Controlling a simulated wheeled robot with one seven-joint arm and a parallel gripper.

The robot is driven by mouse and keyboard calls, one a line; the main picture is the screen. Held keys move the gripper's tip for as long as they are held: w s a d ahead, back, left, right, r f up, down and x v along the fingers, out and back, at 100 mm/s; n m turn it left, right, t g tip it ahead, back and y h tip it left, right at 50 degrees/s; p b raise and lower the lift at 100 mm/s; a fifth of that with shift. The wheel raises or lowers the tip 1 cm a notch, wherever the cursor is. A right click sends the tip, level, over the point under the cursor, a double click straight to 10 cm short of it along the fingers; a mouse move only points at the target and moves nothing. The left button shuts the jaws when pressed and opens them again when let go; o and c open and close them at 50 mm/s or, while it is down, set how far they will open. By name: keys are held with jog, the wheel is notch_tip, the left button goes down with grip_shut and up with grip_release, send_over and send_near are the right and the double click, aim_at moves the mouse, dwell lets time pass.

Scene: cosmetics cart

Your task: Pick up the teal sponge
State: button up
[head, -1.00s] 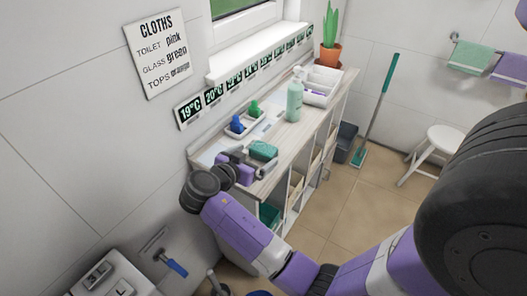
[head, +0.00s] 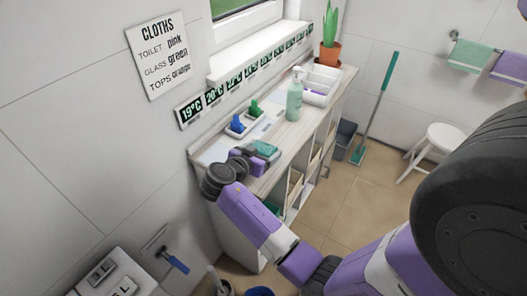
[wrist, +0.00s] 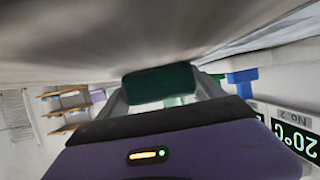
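The teal sponge (head: 264,147) is at the near end of the wooden cart top. In the wrist view the sponge (wrist: 160,84) looks dark and sits between the two fingertips. My gripper (head: 256,153) is at the sponge, with one grey finger along its near side. In the wrist view a finger of my gripper (wrist: 160,90) lies close against each side of the sponge, with little or no gap showing. I cannot tell whether the fingers press on it. The sponge's underside is hidden.
A white tray (head: 238,133) with a blue and a green item stands just behind the sponge. The wall is close on the left.

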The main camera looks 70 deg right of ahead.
jog(key=shift+c, duration=0.8)
